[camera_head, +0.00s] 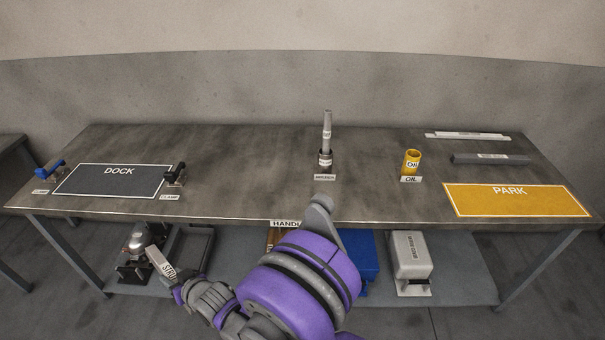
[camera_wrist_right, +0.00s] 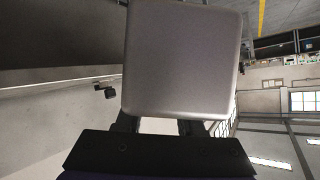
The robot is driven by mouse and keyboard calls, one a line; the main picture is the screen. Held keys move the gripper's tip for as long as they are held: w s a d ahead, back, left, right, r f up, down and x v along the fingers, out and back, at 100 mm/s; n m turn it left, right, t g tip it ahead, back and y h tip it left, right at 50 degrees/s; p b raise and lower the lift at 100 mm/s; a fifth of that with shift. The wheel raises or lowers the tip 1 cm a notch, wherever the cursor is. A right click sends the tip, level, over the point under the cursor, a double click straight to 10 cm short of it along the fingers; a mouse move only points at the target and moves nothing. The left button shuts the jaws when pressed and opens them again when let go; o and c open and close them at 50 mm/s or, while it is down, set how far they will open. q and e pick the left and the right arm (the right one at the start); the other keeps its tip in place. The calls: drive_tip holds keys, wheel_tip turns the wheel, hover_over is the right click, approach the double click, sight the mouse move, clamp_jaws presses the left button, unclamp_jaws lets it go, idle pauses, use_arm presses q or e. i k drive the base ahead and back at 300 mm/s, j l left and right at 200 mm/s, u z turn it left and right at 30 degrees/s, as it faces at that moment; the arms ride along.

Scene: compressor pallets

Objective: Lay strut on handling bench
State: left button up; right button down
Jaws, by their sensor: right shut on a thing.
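The strut (camera_head: 160,262) is a light grey bar with lettering on its face, in front of the bench's front edge and below its top at the lower left. My right gripper (camera_head: 174,283) is shut on it. In the right wrist view the light grey end of the held strut (camera_wrist_right: 185,62) fills the middle, with the fingers (camera_wrist_right: 160,126) partly hidden behind it. The handling bench (camera_head: 240,165) is a long dark grey table behind my arm. Its front label (camera_head: 286,224) is partly covered by my purple arm. My left gripper is not in view.
On the bench are a dark DOCK mat (camera_head: 112,183) with blue (camera_head: 50,170) and black (camera_head: 176,174) clamps, a grey tool (camera_head: 327,140), an oil can (camera_head: 411,163), light (camera_head: 467,135) and dark (camera_head: 490,158) bars, and a yellow PARK mat (camera_head: 515,200). The centre left top is clear.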

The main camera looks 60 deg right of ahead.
sight(296, 200)
drive_tip(key=k+j+z, duration=0.1)
drive_tip(key=k+z, duration=0.5)
drive_tip(key=i+l+z, duration=0.1)
drive_tip(key=i+z, duration=0.65)
drive_tip(key=i, duration=0.75)
